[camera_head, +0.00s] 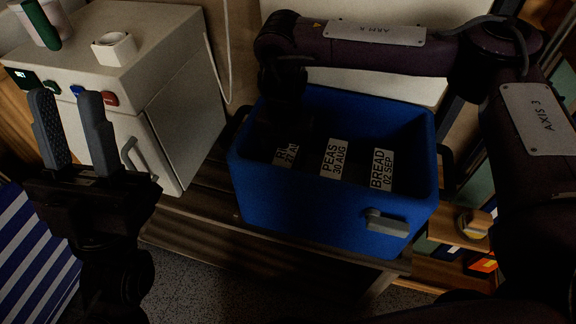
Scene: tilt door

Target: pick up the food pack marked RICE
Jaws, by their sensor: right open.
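A blue open bin (300,225) stands on a brown wooden bench and holds dark food packs with white labels. The leftmost label, which starts with R and is partly covered, seems to be on the RICE pack (286,156). The middle pack reads PEAS 30 AUG (334,158) and the right one BREAD 02 SEP (381,169). My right gripper (278,140) reaches down into the bin's left part, over the R pack. It is open; its fingertips are lost in shadow, so contact is unclear. My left gripper (68,105) is open and empty, pointing up in front of the white cabinet.
The white cabinet (165,65) with coloured buttons stands left of the bin, holding a white ring-shaped item (115,48) and a green cylinder (41,25). The bin's walls surround my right gripper. A blue-striped object (35,250) is at lower left.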

